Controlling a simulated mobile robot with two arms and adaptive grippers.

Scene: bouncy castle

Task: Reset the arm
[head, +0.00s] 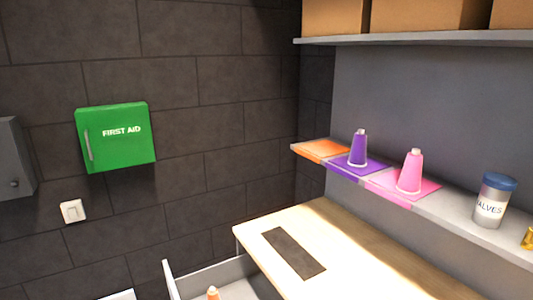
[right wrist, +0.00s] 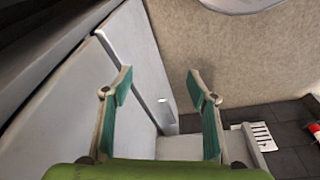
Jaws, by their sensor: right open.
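My right gripper (right wrist: 158,82) shows in the right wrist view. Its two green-padded fingers are spread apart with nothing between them. Grey flat panels (right wrist: 135,45) lie beyond the fingers, and I cannot tell how far away they are. The head view shows neither gripper. My left gripper is in no view.
A wooden worktop (head: 330,245) stands below a shelf (head: 450,213) holding a purple cone (head: 358,150), a pink cone (head: 410,173) and a valves jar (head: 493,200). The orange mat (head: 319,149) is bare. An open drawer (head: 170,279) holds an orange cone (head: 213,293).

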